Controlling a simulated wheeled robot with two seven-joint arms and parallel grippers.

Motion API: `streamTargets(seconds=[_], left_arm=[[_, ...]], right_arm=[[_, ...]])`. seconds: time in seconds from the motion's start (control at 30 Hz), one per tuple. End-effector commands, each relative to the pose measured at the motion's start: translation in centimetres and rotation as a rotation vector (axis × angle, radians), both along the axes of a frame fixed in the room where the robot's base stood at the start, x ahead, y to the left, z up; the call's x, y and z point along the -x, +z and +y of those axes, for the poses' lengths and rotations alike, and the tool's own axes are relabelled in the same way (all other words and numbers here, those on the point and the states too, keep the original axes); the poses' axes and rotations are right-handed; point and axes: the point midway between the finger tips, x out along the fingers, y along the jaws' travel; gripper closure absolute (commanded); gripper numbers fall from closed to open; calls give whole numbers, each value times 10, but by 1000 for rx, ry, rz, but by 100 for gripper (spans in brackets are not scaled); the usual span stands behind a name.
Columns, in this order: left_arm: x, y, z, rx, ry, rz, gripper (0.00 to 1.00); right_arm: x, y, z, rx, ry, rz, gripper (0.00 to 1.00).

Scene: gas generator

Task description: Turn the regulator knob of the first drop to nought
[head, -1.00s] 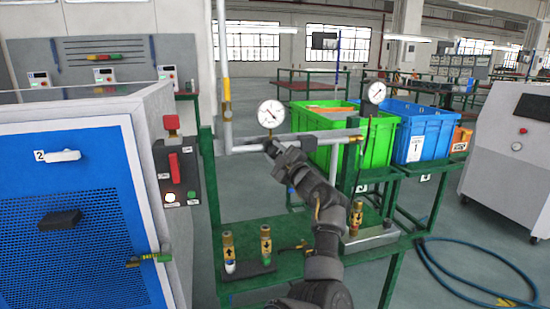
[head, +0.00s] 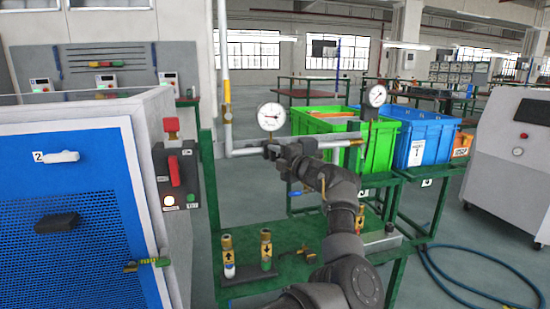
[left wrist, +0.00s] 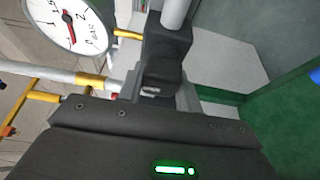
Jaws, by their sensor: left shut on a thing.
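My left gripper (head: 273,150) is at the left part of the grey pipe, just below the nearer round gauge (head: 271,117). It is shut on the regulator knob, which its fingers hide in the head view. The gauge (left wrist: 68,20) is at top left there, partly cut off, with a red needle on a white dial. A second gauge (head: 376,96) stands farther right. My right gripper is not in view.
A blue-fronted cabinet (head: 70,210) with a red switch (head: 174,170) stands at left. Green (head: 377,147) and blue (head: 430,138) crates are behind the pipe. Two brass fittings (head: 228,256) (head: 266,249) stand on the green bench. A blue hose (head: 440,280) lies on the floor at right.

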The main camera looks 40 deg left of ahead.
Motion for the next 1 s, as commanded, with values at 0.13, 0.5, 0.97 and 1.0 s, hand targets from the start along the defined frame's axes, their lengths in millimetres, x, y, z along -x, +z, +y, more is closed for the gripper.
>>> streamTargets(seconds=[0.13,0.5,0.97,1.0], left_arm=[[0,-1,0,9,0,-8,88],[0,-1,0,9,0,-10,62],[0,0,-3,7,-1,-9,44],[1,-1,-5,7,-1,-9,44]], right_arm=[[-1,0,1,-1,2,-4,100],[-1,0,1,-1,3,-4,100],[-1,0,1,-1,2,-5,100],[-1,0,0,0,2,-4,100]])
